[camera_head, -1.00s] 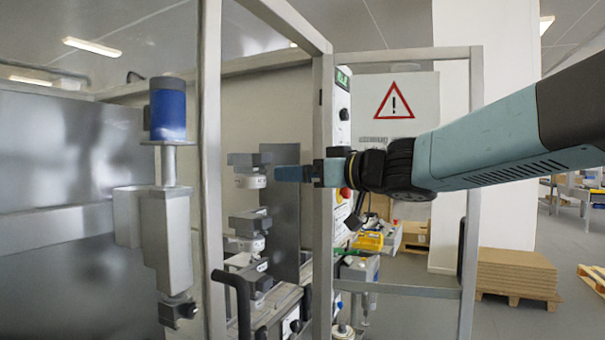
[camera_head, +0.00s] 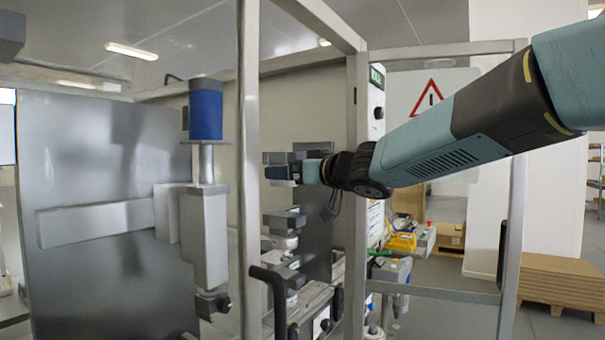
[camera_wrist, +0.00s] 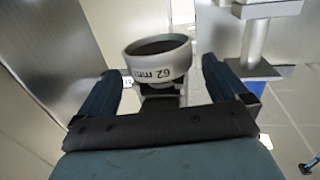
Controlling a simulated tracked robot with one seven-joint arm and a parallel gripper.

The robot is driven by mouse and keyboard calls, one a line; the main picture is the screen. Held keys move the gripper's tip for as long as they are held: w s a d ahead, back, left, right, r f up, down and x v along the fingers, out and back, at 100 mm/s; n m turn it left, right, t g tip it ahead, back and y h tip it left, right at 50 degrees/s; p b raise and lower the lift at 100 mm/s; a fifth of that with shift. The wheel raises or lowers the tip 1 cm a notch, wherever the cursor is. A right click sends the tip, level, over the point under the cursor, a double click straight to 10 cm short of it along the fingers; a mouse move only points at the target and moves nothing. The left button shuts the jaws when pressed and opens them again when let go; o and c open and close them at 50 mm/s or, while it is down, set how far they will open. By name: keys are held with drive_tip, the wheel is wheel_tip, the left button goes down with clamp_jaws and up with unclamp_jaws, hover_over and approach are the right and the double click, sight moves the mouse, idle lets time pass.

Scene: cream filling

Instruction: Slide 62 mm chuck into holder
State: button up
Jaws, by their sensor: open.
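The 62 mm chuck (camera_wrist: 160,62), a white ring with "62 mm" printed on its side, shows in the wrist view just beyond and between the fingers of my gripper (camera_wrist: 160,90). My gripper is open, with one finger on each side, and I cannot tell whether either finger touches the ring. In the head view my gripper (camera_head: 282,171) is at the upper holder (camera_head: 283,157), and it hides the chuck there. More grey holders with white rings (camera_head: 284,242) are lower on the same upright plate (camera_head: 318,205).
A metal frame post (camera_head: 248,170) stands left of my gripper, and another post (camera_head: 357,190) stands near my arm. A blue-topped cylinder unit (camera_head: 205,115) is at left. A black handle (camera_head: 272,290) is below. Cardboard stacks (camera_head: 560,280) lie at right.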

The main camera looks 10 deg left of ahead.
drive_tip(key=shift+w+a, duration=0.25)
drive_tip(key=shift+a, duration=0.2)
drive_tip(key=shift+c, duration=0.5)
drive_tip(key=c, duration=1)
drive_tip(key=o, duration=0.6)
drive_tip(key=c, duration=0.6)
drive_tip(key=shift+d, duration=0.1)
drive_tip(key=shift+r, duration=0.1)
drive_tip(key=shift+d, duration=0.15)
